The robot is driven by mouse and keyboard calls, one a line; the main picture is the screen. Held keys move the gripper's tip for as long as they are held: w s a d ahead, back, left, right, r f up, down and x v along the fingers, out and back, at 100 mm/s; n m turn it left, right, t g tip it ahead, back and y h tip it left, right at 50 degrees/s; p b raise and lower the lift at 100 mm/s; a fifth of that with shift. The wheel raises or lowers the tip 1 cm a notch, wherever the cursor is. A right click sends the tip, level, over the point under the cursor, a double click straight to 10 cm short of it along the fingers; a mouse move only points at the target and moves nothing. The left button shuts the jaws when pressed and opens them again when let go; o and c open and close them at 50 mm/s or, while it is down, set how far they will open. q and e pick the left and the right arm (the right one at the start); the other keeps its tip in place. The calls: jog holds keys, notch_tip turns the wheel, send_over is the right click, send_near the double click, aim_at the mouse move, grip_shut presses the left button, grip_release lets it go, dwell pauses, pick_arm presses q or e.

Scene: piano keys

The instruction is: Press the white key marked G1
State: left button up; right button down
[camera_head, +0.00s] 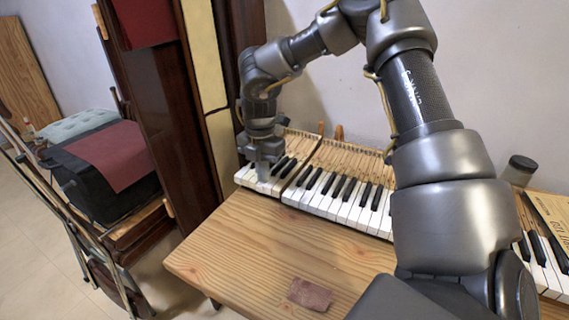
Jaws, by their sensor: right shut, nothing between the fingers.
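The piano keyboard (345,212) lies along the back of the wooden table, its white and black keys facing me. My right arm reaches from the lower right across the keyboard to its left end. My right gripper (263,177) points down at the white keys near the left end, with its fingers shut and empty. Whether the fingertips touch a key cannot be told. No G1 marking can be read at this size. My arm hides part of the keyboard's right half. My left gripper does not show.
The wooden table (235,245) has a clear front area with a small brown cloth patch (310,294). A dark-lidded jar (519,170) and a yellowish book (550,215) are at the right. A tall dark wooden panel (170,110) stands left of the table, close to my gripper.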

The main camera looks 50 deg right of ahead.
jog(key=shift+f, duration=0.35)
jog(key=shift+r, duration=0.15)
jog(key=shift+r+p, duration=0.75)
jog(key=shift+r, duration=0.75)
jog(key=shift+r, duration=0.15)
notch_tip(320, 180, up, 6)
jog(key=p, duration=0.4)
jog(key=shift+f, duration=0.2)
